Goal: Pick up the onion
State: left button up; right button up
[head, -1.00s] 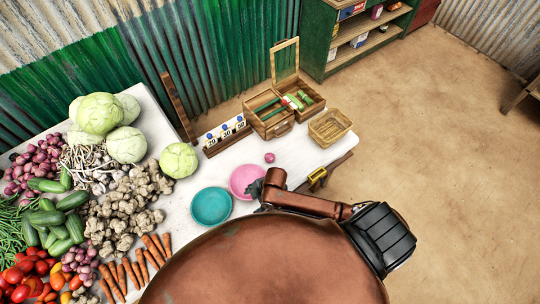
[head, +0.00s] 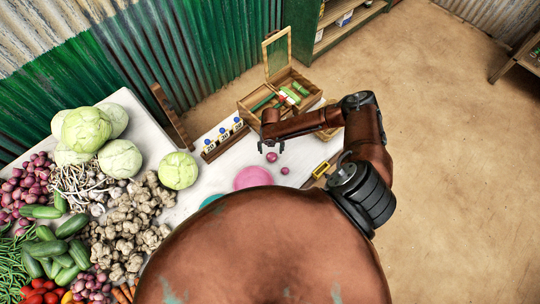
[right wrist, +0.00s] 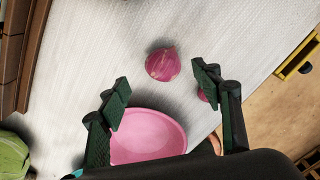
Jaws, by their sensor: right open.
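A small purple-red onion (head: 271,157) lies on the white tabletop beyond the pink bowl. It also shows in the right wrist view (right wrist: 163,64), ahead of the fingertips and roughly centred between them. A second onion (head: 285,170) lies close by; in the right wrist view it is mostly hidden behind the right-hand finger. My right gripper (head: 271,146) is open and empty, pointing down near the first onion; its two spread fingers show in the right wrist view (right wrist: 163,84). My left gripper is in neither current view.
The pink bowl (head: 254,177) is near the onions, with the teal bowl mostly hidden by my body. A price rack (head: 222,138) and an open wooden box (head: 287,85) stand behind. Vegetables, including cabbages (head: 87,129), fill the table's left. A yellow-fitted drawer (head: 320,170) marks the right edge.

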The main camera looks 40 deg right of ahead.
aim_at(272, 154)
notch_tip(272, 154, down, 2)
jog(key=shift+s+f+p, duration=0.15)
jog(key=shift+p, duration=0.25)
jog(key=shift+f, duration=1.6)
jog(key=c, duration=0.6)
jog(key=shift+c, duration=0.8)
jog(key=c, duration=0.3)
jog(key=shift+d, duration=0.1)
jog(key=shift+c, duration=0.9)
pick_arm(q)
jog(key=shift+w+a+r, duration=0.1)
jog(key=shift+w+r, duration=0.3)
jog(key=shift+r, duration=0.15)
pick_arm(e)
jog(key=shift+r, duration=0.15)
